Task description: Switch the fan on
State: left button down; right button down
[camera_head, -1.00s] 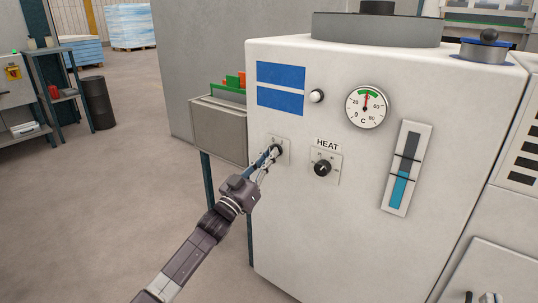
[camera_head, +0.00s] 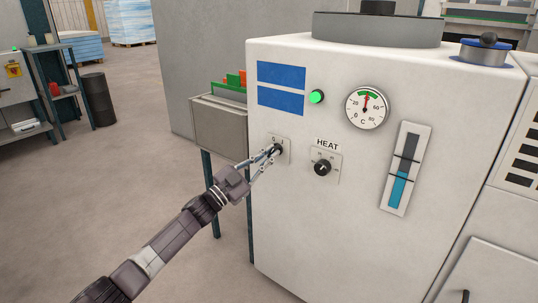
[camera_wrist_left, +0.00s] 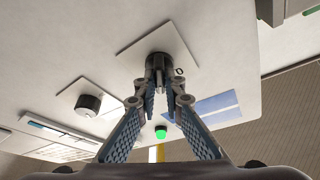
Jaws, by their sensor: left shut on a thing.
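The rotary switch (camera_head: 279,149) sits on a small plate on the white cabinet's front, left of the HEAT knob. A "0" mark shows beside it in the left wrist view, where the dark switch knob (camera_wrist_left: 158,61) stands between the fingertips. My left gripper (camera_head: 271,154) is shut on this knob, its fingers hiding part of it. A round lamp (camera_head: 316,97) above the switch glows green; it also shows in the left wrist view (camera_wrist_left: 160,132). My right gripper is not in view.
The HEAT knob (camera_head: 322,168) is close to the right of the switch. A dial gauge (camera_head: 367,107) and a blue level gauge (camera_head: 403,168) are further right. A grey box on legs (camera_head: 219,126) stands left of the cabinet (camera_head: 340,235).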

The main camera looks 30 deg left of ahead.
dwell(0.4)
pick_arm(q)
jog(key=c, duration=2)
grip_release()
jog(key=shift+c, duration=0.2)
jog(key=v, duration=1.2)
